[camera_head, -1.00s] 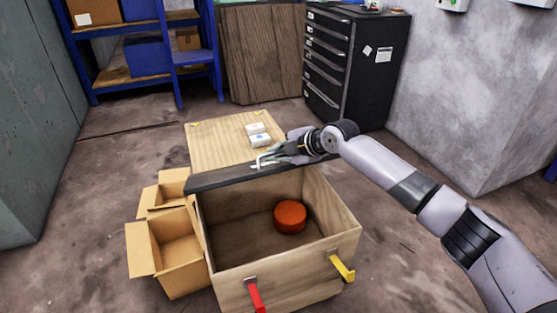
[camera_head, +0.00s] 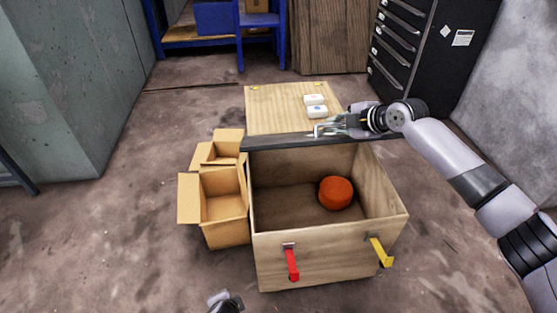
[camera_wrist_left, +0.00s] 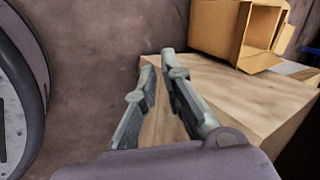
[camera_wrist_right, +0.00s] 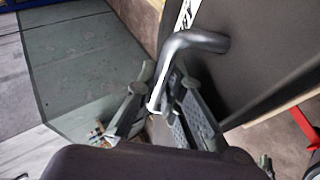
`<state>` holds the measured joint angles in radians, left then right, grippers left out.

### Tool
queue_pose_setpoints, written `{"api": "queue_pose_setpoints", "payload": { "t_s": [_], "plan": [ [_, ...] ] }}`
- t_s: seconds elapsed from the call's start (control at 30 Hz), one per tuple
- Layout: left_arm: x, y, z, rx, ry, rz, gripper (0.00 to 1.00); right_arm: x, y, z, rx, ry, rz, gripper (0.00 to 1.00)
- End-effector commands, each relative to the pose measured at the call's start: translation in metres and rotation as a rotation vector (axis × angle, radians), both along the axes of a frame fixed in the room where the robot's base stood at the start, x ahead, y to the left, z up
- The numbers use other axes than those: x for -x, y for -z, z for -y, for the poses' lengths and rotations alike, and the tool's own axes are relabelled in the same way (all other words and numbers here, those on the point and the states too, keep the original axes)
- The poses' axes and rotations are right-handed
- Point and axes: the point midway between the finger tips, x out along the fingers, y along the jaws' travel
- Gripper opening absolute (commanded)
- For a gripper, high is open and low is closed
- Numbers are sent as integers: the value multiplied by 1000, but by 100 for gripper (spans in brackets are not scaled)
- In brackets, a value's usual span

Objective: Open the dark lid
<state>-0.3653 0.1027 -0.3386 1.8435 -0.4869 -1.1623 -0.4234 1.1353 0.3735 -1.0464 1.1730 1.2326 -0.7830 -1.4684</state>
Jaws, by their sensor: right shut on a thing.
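The dark lid (camera_head: 285,142) shows nearly edge-on as a dark strip along the back rim of the wooden box (camera_head: 325,262), whose top is open. Its dark face fills much of the right wrist view (camera_wrist_right: 275,45), with a bent grey handle (camera_wrist_right: 197,40) on it. My right gripper (camera_head: 325,130) is shut on this handle; its fingers flank the handle's end in the right wrist view (camera_wrist_right: 155,88). My left gripper (camera_head: 225,299) is at the bottom edge of the head view. Its fingers stand slightly apart and empty above the box's wood in the left wrist view (camera_wrist_left: 158,65).
An orange-red round object (camera_head: 336,192) lies inside the box. A red handle (camera_head: 291,263) and a yellow handle (camera_head: 380,251) are on its front. Open cardboard boxes (camera_head: 222,207) stand at its left. Small white packs (camera_head: 316,106) lie on a wooden surface behind the lid.

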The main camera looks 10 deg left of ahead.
Motion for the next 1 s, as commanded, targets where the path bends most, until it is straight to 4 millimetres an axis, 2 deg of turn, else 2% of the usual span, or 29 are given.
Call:
{"api": "queue_pose_setpoints", "payload": {
  "t_s": [0.1, 0.27, 0.4, 0.5, 0.7, 0.83, 1.0],
  "plan": [
    [-35, -26, 6, -253, 240, 44, 0, -1, -3, 1, -4, 3, 4, 0],
    [-77, -72, 23, -634, 529, 94, 0, -1, -2, 1, -4, 3, 4, 0],
    [-108, -122, 47, -999, 728, 126, 0, -1, -2, 1, -3, 3, 3, 0],
    [-123, -159, 69, -1260, 828, 139, 0, -1, -2, 1, -3, 3, 3, 0],
    [-135, -217, 108, -1671, 910, 141, 0, -1, -2, 1, -3, 4, 2, 0],
    [-135, -236, 122, -1811, 917, 135, 0, -1, -2, 1, -3, 4, 2, 0],
    [-144, -245, 125, -1865, 915, 132, 0, -1, -1, 1, -3, 4, 2, 0]
  ]
}}
